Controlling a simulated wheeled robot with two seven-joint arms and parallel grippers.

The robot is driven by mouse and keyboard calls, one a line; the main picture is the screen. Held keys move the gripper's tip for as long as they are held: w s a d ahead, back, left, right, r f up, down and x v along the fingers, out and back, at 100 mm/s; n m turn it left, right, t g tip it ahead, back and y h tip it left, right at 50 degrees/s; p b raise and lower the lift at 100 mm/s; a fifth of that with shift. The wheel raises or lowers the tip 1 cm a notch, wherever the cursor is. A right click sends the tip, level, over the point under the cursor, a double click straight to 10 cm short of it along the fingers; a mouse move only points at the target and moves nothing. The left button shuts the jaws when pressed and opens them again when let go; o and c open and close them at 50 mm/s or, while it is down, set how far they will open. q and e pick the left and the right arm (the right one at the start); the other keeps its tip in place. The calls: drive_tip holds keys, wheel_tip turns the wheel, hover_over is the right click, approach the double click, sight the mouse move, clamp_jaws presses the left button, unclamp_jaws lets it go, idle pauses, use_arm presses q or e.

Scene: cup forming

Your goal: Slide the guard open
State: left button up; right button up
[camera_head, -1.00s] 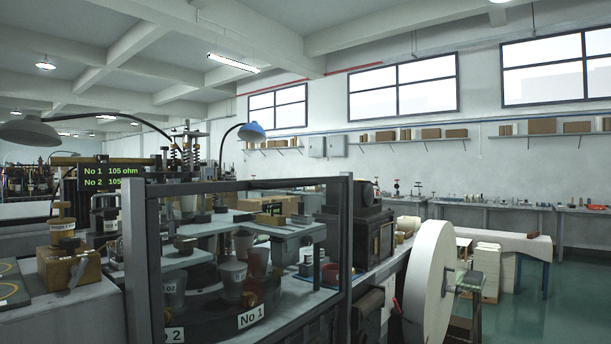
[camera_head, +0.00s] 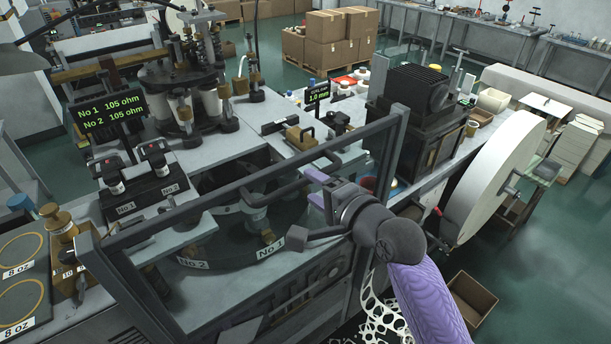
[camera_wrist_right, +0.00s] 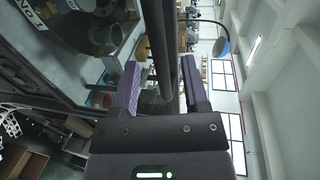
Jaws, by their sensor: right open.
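The guard (camera_head: 240,182) is a dark-framed clear panel across the front of the forming machine. Its top rail slopes up from the left post to the right post. My right gripper (camera_head: 318,187) has purple fingers and is at the top rail, left of the right post. It is open. In the right wrist view, dark guard bars (camera_wrist_right: 158,40) run between the spread fingers of the gripper (camera_wrist_right: 160,68); I cannot tell whether either finger touches them. My left gripper is not in view.
Behind the guard is the dark turntable with plates No 1 (camera_head: 270,247) and No 2 (camera_head: 193,263). A large white paper roll (camera_head: 495,185) stands at the right. A cardboard box (camera_head: 472,297) is on the floor, with green floor free beside it.

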sight(306, 184)
drive_tip(key=x, duration=0.2)
drive_tip(key=shift+w+a, duration=0.1)
drive_tip(key=shift+a, duration=0.3)
drive_tip(key=shift+w+a+f, duration=0.15)
drive_tip(key=shift+w+f, duration=0.05)
drive_tip(key=shift+w, duration=0.35)
drive_tip(key=shift+s, duration=0.1)
drive_tip(key=shift+c, duration=0.4)
clamp_jaws()
